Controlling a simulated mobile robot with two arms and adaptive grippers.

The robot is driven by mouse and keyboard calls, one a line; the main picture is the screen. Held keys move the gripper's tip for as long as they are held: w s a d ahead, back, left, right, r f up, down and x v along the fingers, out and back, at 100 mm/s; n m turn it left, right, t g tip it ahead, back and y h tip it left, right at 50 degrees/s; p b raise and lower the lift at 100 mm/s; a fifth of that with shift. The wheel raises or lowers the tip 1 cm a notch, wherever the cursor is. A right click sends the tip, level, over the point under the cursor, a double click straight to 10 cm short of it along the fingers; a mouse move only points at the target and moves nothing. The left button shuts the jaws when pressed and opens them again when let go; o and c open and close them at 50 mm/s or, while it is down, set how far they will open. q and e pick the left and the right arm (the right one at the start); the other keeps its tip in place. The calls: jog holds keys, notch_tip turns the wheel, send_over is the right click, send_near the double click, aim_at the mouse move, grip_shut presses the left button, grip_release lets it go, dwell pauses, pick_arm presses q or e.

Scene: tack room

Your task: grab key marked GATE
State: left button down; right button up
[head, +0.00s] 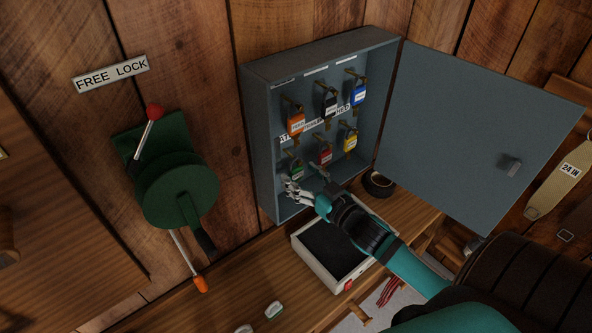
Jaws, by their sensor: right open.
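A grey wall cabinet (262,150) stands open. My left gripper is not in view.
The cabinet door (470,130) is swung wide to the right. Below are a pale tray with a dark inside (312,262) and a dark roll (378,184) on a wooden bench (240,300). A green winch (178,185) with levers is on the wall to the left.

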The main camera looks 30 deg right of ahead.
jog(key=w, duration=0.2)
jog(key=shift+w+a+f, duration=0.1)
jog(key=shift+w, duration=0.25)
jog(key=shift+s, duration=0.1)
jog(key=c, duration=1.3)
